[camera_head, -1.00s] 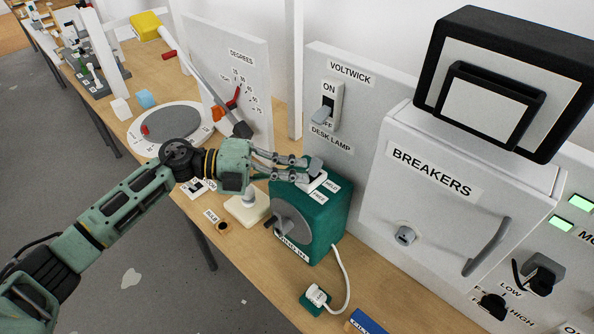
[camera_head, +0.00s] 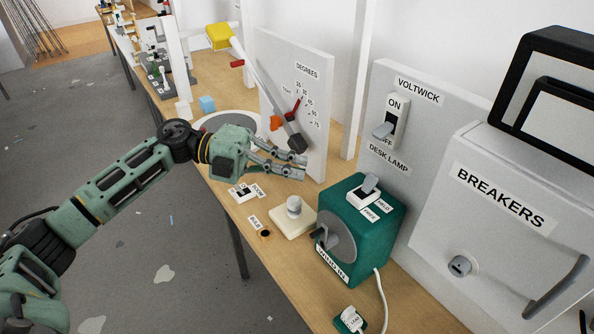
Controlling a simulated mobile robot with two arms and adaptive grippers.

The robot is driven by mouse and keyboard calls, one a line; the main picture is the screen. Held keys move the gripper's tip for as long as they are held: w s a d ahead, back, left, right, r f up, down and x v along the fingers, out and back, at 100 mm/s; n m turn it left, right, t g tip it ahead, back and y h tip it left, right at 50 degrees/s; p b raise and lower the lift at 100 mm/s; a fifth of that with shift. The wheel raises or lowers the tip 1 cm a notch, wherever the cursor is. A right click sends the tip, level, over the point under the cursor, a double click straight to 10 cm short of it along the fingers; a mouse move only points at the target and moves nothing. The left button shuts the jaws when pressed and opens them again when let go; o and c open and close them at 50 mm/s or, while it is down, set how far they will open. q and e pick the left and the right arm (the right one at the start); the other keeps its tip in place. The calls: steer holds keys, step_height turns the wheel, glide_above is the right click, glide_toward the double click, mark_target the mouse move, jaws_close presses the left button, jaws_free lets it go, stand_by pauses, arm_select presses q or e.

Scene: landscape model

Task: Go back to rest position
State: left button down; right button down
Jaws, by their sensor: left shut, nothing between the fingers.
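My left gripper (camera_head: 302,169) reaches in from the left, above the table. Its fingers are together with nothing between them. It is up and to the left of the green box (camera_head: 390,228), apart from it. My right gripper is not in view.
A white base with a knob (camera_head: 293,218) and a small switch plate (camera_head: 243,191) stand below the gripper. The DEGREES panel (camera_head: 300,90) stands close behind it. The VOLTWICK panel (camera_head: 425,125) and BREAKERS cabinet (camera_head: 490,225) are at right. The grey floor (camera_head: 120,270) at left is open.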

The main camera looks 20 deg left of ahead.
arm_select(q)
steer(key=w+d+n+t+y, duration=0.1)
steer(key=w+d+n+t, duration=0.45)
steer(key=n+t, duration=0.65)
steer(key=s+a+f+n+t+y, duration=0.1)
steer(key=s+a+f+n+y, duration=0.15)
steer(key=f+n+y, duration=0.35)
steer(key=s+a+f+n+y, duration=0.1)
steer(key=a+f+n+y, duration=0.2)
steer(key=f+n+y, duration=0.3)
steer(key=s+f+n+g+y, duration=0.1)
steer(key=s+f+n+g, duration=0.1)
steer(key=s+f+g, duration=0.5)
steer(key=s+f+n+g+y, duration=0.15)
steer(key=s+f, duration=0.25)
steer(key=s, duration=0.8)
steer(key=s+f+n+g, duration=0.35)
steer(key=s+f, duration=0.25)
steer(key=s, duration=0.3)
step_height(320, 180, down, 24)
steer(key=m+g, duration=0.1)
steer(key=g, duration=0.1)
steer(key=s+a+f, duration=0.2)
steer(key=s+f, duration=0.7)
steer(key=s+a+f+g, duration=0.1)
steer(key=s+a+f, duration=0.1)
steer(key=s+f, duration=0.7)
steer(key=shift+s, duration=0.15)
steer(key=shift+y, duration=0.25)
